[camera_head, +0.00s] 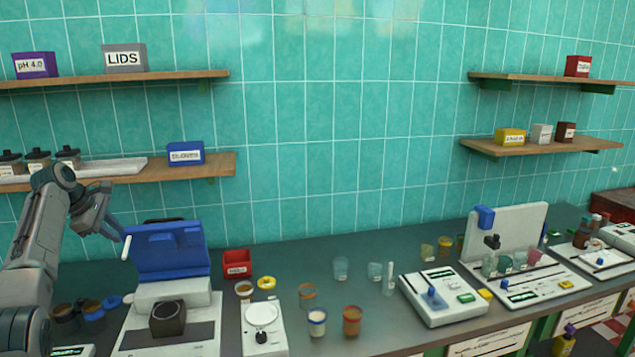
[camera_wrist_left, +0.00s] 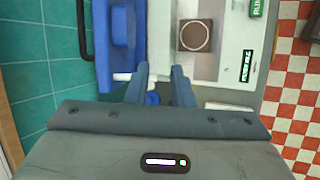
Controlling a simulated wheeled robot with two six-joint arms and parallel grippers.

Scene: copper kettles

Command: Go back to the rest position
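My left gripper (camera_head: 118,236) hangs at the left of the head view, beside the raised blue lid (camera_head: 168,250) of a white bench machine (camera_head: 172,293). In the left wrist view its two fingers (camera_wrist_left: 160,76) stand apart with nothing held between them. A short white bar (camera_head: 126,247) at the lid's left edge is close to the fingertips; I cannot tell whether they touch. The blue lid (camera_wrist_left: 118,45) shows left of the fingers in the wrist view, and a dark square block with a round top (camera_wrist_left: 195,36) shows beyond them. My right gripper is not in view.
Wall shelves (camera_head: 150,169) with jars and a blue box (camera_head: 186,153) are behind the left arm. Cups (camera_head: 317,321), a red bin (camera_head: 236,263) and a white scale (camera_head: 262,325) stand right of the machine. More instruments (camera_head: 443,296) fill the right bench.

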